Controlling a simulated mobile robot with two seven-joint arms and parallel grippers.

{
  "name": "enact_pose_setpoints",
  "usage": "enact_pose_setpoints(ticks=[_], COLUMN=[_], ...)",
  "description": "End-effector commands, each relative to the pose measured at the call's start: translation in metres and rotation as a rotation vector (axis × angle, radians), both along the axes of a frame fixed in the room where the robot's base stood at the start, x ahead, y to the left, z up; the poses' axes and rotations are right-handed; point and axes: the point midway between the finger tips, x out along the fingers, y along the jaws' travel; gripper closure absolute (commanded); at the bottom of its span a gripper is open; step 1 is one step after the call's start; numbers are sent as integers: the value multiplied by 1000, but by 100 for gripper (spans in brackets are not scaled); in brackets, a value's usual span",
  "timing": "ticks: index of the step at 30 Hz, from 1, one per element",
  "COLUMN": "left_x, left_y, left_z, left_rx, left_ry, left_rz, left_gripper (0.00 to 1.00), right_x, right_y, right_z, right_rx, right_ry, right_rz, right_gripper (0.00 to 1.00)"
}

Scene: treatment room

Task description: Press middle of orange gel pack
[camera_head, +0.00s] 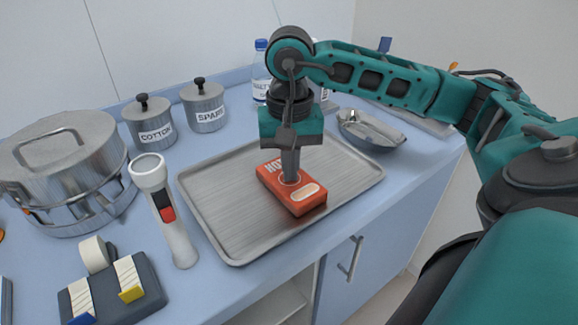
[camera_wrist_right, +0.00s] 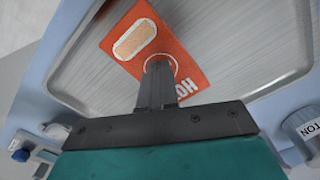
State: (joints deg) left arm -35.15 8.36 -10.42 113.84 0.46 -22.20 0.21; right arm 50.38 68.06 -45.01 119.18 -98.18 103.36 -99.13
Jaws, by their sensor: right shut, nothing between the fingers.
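The orange gel pack (camera_head: 309,207) lies flat on the metal tray (camera_head: 225,215). It has white "HOT" lettering, a white circle near its middle and a pale oval patch. My right gripper (camera_head: 290,180) points straight down with shut, empty fingers, their tips over the circle. In the right wrist view the fingertips (camera_wrist_right: 158,68) overlap the circle on the gel pack (camera_wrist_right: 178,50). The tips look to be at or very near the surface; I cannot tell whether they touch. My left gripper is not in view.
A white flashlight (camera_head: 176,225) stands left of the tray. Cotton (camera_head: 150,125) and spare-labelled (camera_head: 205,108) canisters, a bottle (camera_head: 261,85) and a metal bowl (camera_head: 370,132) stand behind.

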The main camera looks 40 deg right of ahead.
Motion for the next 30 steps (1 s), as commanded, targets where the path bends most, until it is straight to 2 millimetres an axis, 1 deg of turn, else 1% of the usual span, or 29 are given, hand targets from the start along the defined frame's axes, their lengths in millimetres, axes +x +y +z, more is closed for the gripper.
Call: enact_pose_setpoints(ticks=[1, 3, 21, 24, 30], left_x=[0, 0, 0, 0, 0], left_y=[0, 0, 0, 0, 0], left_z=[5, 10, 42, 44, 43], left_rx=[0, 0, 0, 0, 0], left_ry=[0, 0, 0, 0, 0], left_rz=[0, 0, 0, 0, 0], left_gripper=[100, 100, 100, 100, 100], right_x=[0, 0, 1, 1, 1], right_y=[0, 0, -1, -1, -1], right_z=[6, 13, 64, 67, 66], right_rx=[1, 0, -2, -2, -2], right_ry=[1, -1, -9, -7, -8], right_rz=[1, 1, -2, -2, -2], right_gripper=[100, 100, 100, 100, 100])
